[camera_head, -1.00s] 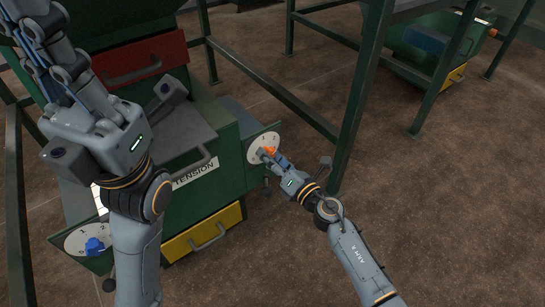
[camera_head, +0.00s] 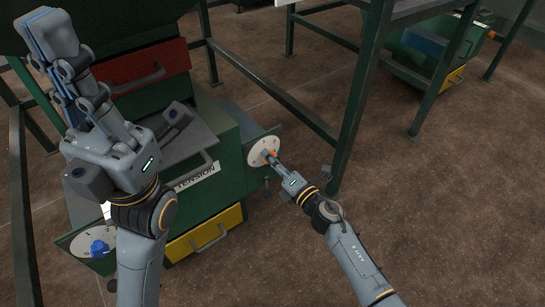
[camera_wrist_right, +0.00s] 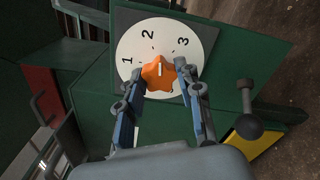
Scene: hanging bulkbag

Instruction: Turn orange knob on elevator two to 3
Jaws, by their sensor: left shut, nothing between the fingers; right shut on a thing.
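The orange knob (camera_wrist_right: 158,77) sits on a white round dial (camera_wrist_right: 137,41) marked 1, 2 and 3. The knob's pale line points up the picture, roughly between 2 and 3; its exact setting is hard to tell. My right gripper (camera_wrist_right: 159,69) is shut on the knob, one finger on each side. In the head view the dial (camera_head: 259,145) is on the right side of the green machine, and the knob is partly hidden by my right gripper (camera_head: 272,157). My left gripper (camera_head: 52,30) is shut and empty, raised at the upper left.
A blue knob (camera_head: 98,247) on another dial is at the lower left. The green machine (camera_head: 226,160) has a red drawer (camera_head: 135,72) and a yellow drawer (camera_head: 205,235). A green frame leg (camera_head: 357,105) stands behind my right arm. A black ball-ended lever (camera_wrist_right: 248,125) is beside the dial.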

